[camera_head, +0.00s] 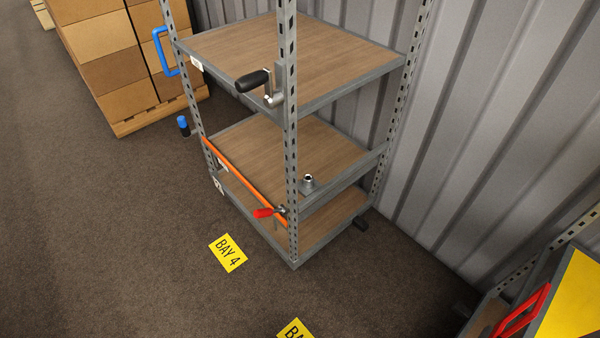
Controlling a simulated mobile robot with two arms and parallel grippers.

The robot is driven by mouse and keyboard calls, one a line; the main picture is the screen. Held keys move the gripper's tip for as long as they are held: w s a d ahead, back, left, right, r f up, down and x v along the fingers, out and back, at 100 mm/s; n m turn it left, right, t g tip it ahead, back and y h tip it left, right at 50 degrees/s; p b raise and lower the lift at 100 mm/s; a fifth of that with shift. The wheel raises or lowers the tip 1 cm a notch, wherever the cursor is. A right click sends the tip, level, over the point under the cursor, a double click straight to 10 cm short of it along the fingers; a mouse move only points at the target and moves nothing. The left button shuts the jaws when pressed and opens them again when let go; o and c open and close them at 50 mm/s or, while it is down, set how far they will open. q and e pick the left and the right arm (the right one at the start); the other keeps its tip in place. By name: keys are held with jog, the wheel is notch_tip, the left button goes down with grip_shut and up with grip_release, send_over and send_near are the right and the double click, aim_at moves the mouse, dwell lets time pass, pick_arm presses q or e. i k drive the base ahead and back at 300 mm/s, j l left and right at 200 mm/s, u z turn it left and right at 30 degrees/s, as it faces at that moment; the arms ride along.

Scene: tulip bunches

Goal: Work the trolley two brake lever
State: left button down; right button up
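A metal shelf trolley (290,150) with slotted grey posts and wooden decks stands in the middle, against the corrugated wall. A lever with a red grip (264,212) sits low on its near post, by the end of an orange bar (245,180). A black-gripped handle (253,82) is fixed higher on the same post. I cannot tell which of these is the brake lever, nor which trolley is number two; the small white tags are unreadable. Neither of my grippers is in view.
Stacked cardboard boxes (105,45) stand on a pallet at the top left. A yellow BAY 4 sign (228,252) lies on the floor, with another partly cut off (294,331). A unit with a red handle (522,312) stands at lower right. The left floor is clear.

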aim_at(268, 211)
jog(key=i+l+z, duration=0.1)
jog(key=i+z, duration=0.15)
jog(key=i, duration=0.7)
jog(key=i+l+u, duration=0.15)
jog(key=u, duration=0.3)
jog(key=i+l+u, duration=0.15)
jog(key=u, duration=0.25)
jog(key=l+u, duration=0.45)
jog(key=i+j, duration=0.05)
jog(key=j, duration=0.05)
